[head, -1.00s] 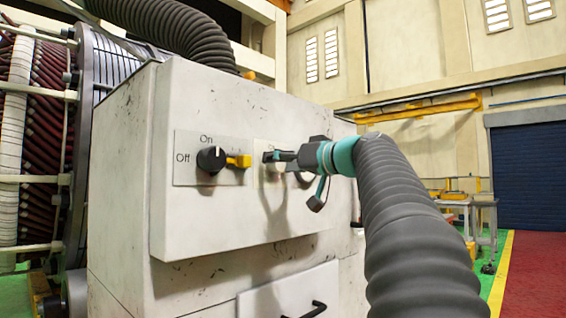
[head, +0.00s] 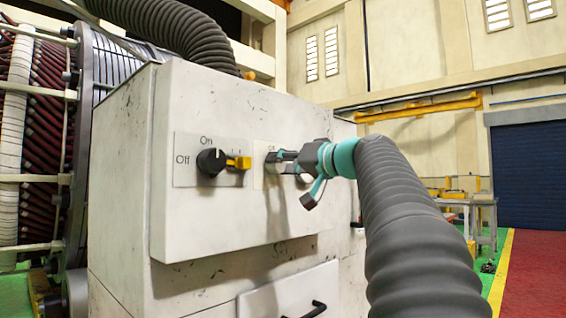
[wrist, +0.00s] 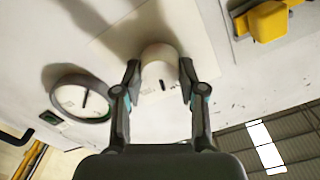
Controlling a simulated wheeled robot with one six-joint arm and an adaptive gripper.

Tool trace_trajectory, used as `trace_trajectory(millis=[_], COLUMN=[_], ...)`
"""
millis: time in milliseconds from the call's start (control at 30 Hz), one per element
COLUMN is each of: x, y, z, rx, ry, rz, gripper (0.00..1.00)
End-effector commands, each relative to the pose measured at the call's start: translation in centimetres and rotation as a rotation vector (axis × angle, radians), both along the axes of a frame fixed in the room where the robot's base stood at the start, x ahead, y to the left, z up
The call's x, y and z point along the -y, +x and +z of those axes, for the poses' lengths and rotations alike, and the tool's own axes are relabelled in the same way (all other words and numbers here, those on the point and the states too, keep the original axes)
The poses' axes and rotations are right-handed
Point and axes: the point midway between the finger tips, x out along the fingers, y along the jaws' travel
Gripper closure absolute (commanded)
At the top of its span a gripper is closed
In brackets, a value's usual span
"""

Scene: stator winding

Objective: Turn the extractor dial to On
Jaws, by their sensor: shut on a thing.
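A pale round dial (wrist: 160,66) with a short dark mark on its face stands out from the cabinet front in the wrist view. My gripper (wrist: 160,76) is shut on it, with one finger on each side. In the head view my gripper (head: 271,157) reaches the panel from the right and largely hides this dial. To its left is a black rotary switch (head: 211,161) with a yellow handle (head: 239,163) pointing right. "On" is printed above that switch and "Off" to its left. Lettering around the pale dial is too small to read.
A round gauge (wrist: 82,98) sits beside the dial, partly hidden by my gripper in the head view. The yellow handle (wrist: 262,20) is close on the other side. A drawer with a black handle (head: 312,309) is below.

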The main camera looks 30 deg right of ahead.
Motion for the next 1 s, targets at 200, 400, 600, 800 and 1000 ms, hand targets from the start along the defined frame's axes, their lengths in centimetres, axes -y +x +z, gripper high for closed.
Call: trace_trajectory(millis=[200, 400, 600, 800, 1000], x=[0.12, 0.17, 0.2, 0.23, 0.22], y=[0.04, 0.07, 0.06, 0.07, 0.07], z=[0.09, 0.03, -0.07, -0.17, -0.26], rx=[-0.07, -0.135, -0.199, -0.264, -0.326], ry=[0.193, 0.372, 0.55, 0.729, 0.901], rz=[-0.001, -0.001, -0.001, -0.001, -0.001], gripper=[0.94, 0.94, 0.94, 0.94, 0.94])
